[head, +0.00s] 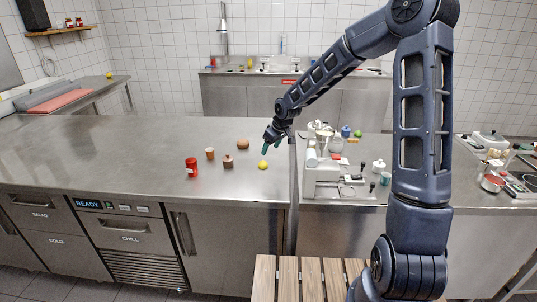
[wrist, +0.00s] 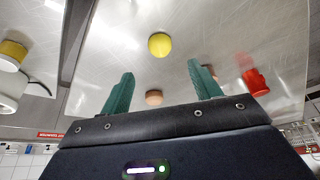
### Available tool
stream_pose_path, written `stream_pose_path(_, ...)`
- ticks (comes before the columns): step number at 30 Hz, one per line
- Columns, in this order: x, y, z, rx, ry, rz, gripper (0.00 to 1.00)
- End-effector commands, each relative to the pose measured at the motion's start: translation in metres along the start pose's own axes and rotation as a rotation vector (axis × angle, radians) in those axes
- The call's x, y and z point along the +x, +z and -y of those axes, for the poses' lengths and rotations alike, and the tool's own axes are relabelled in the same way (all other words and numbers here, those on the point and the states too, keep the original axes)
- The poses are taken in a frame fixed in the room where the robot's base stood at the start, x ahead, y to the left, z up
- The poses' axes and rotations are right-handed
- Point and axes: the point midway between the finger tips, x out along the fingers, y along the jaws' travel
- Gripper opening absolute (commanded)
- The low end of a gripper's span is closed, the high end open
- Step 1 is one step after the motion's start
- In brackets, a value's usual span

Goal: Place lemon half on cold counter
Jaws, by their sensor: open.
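A small yellow rounded piece, seemingly the lemon half (head: 263,165), lies on the large steel counter (head: 110,150) near its right end; which way its cut face points is not clear. The counter's front has a "CHILL" drawer and a "COLD" label. In the wrist view the yellow piece (wrist: 160,44) is ahead of the fingertips, about centred between them. My gripper (head: 267,148) points down over the counter, just behind the yellow piece and apart from it. Its green fingers (wrist: 162,88) are spread and empty.
A white machine (head: 322,178) and crowded jars are at right. The counter's left part is clear.

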Motion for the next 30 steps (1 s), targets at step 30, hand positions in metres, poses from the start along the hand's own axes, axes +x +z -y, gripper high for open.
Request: stream_pose_path(30,-0.141,0.090,-0.035,0.179,0.216,0.101,0.63)
